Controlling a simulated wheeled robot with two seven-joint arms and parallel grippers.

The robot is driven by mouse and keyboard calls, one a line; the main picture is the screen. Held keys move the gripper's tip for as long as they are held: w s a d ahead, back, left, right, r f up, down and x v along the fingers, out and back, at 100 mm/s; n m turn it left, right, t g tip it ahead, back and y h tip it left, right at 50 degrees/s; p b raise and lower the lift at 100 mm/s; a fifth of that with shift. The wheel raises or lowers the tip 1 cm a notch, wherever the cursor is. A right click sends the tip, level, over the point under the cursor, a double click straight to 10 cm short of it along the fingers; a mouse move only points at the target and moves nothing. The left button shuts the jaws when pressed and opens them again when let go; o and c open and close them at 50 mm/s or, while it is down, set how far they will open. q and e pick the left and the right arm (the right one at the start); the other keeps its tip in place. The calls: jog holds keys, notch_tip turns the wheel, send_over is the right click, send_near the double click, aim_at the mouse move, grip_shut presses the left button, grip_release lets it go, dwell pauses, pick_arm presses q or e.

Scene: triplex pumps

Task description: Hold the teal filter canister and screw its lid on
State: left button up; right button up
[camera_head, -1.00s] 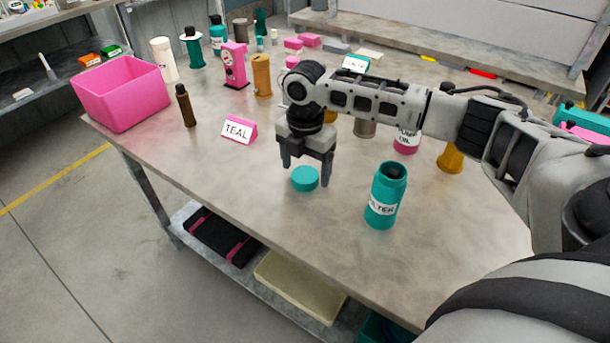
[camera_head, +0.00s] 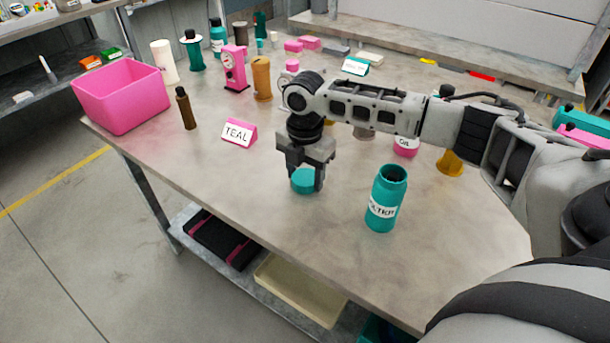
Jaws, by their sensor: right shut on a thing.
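The teal filter canister (camera_head: 385,198) stands upright on the table near its front edge, with its top open and a white label on its side. The teal lid (camera_head: 304,181) is at table level, to the left of the canister. My right gripper (camera_head: 304,178) points straight down, with its fingers on either side of the lid, shut on it. I cannot tell whether the lid touches the table. My left gripper is not in view.
A pink bin (camera_head: 121,94) and a brown bottle (camera_head: 186,108) are further left. The front middle of the table is clear.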

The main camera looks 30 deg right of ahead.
aim_at(305, 178)
jog(key=shift+r, duration=0.6)
notch_tip(305, 178, up, 3)
jog(key=shift+s+a+f, duration=0.15)
jog(key=shift+f, duration=0.05)
jog(key=s+a+r, duration=0.6)
jog(key=s+r, duration=0.3)
jog(key=s, duration=0.3)
jog(key=shift+a+p, duration=0.3)
jog(key=shift+p, duration=0.1)
jog(key=shift+r, duration=0.1)
jog(key=w+a+f+m, duration=0.1)
jog(key=m, duration=0.6)
jog(key=w+a+f+m, duration=0.1)
jog(key=m, duration=0.7)
jog(key=w+a+f+m, duration=0.1)
jog(key=a+m, duration=0.1)
jog(key=m, duration=0.5)
